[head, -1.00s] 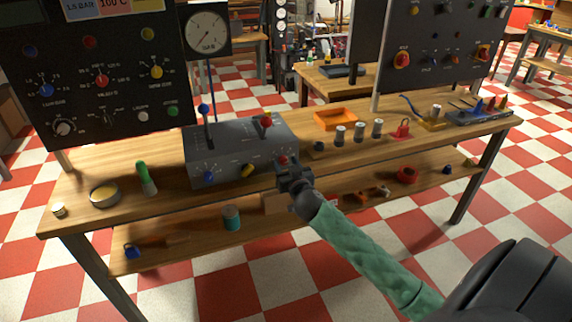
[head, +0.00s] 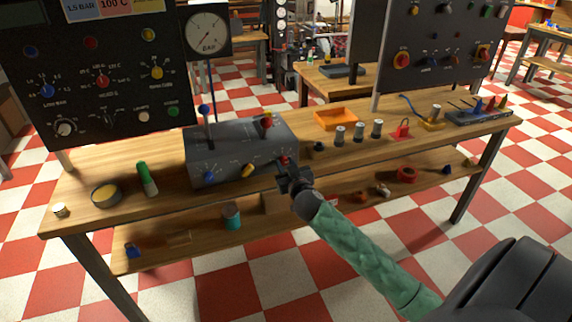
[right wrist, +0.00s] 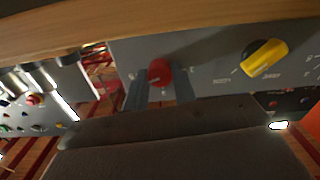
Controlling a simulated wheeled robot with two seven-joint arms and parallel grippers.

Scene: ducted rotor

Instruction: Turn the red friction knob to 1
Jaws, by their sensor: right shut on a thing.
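The red friction knob (head: 284,160) is on the right end of the front panel of the grey control box (head: 232,155). My right gripper (head: 287,176) reaches it from the front and hides part of it in the head view. In the right wrist view the red knob (right wrist: 160,72) sits between the two dark fingers of my right gripper (right wrist: 160,90), which is shut on it. Small white marks surround the knob, but which one it points to cannot be read. My left gripper is not in view.
A yellow knob (head: 248,170) and a blue knob (head: 209,175) sit left of the red one on the same panel. Levers rise from the box top. A green-capped marker (head: 147,178) stands left of the box. An orange tray (head: 336,120) is behind right.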

